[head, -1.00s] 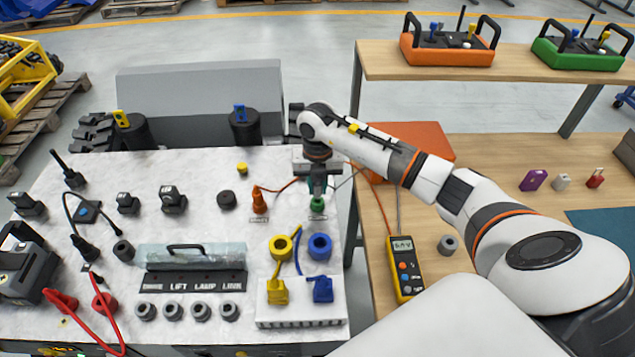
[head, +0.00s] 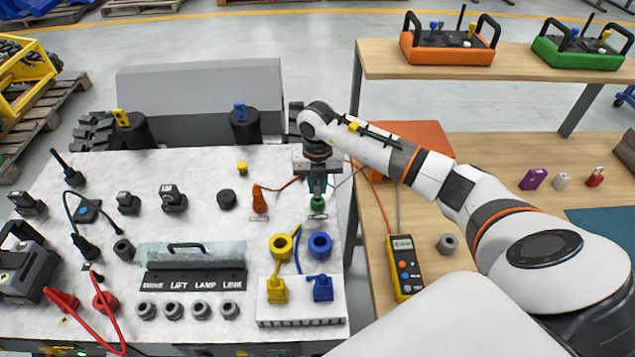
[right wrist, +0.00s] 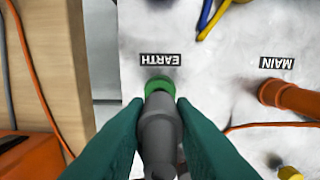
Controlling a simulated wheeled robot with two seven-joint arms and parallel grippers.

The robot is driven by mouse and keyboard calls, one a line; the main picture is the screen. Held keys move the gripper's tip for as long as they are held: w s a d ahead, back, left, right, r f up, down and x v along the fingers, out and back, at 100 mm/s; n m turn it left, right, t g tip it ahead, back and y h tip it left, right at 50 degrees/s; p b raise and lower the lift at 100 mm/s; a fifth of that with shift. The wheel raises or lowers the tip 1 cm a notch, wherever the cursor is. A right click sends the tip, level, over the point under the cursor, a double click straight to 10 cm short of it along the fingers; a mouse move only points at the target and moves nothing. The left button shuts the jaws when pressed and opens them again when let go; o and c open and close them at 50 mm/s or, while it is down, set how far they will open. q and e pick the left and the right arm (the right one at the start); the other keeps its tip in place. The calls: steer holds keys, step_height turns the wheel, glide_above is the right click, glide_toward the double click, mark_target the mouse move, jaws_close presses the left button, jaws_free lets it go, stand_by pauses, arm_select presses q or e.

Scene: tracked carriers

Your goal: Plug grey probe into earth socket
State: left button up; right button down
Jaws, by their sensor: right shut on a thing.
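My right gripper (head: 318,192) is over the right part of the pale worktop, directly above the green earth socket (head: 317,204). In the right wrist view its teal fingers (right wrist: 162,140) are shut on the grey probe (right wrist: 158,128). The probe's front end meets the green socket (right wrist: 160,86) and covers its opening, beside the EARTH label (right wrist: 160,60). The probe looks lined up with the socket; the seating depth is hidden. The multimeter (head: 405,268) lies to the right, its display lit green. My left gripper is not in view.
An orange plug (head: 259,200) with an orange cable stands left of the earth socket, by the MAIN label (right wrist: 276,62). Yellow (head: 281,246) and blue (head: 320,246) rings lie in front.

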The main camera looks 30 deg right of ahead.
steer(key=shift+f+b, duration=0.95)
steer(key=shift+f, duration=0.4)
stand_by(1.2)
steer(key=c, duration=1.1)
jaws_free()
steer(key=shift+c, duration=0.2)
steer(key=shift+r, duration=0.15)
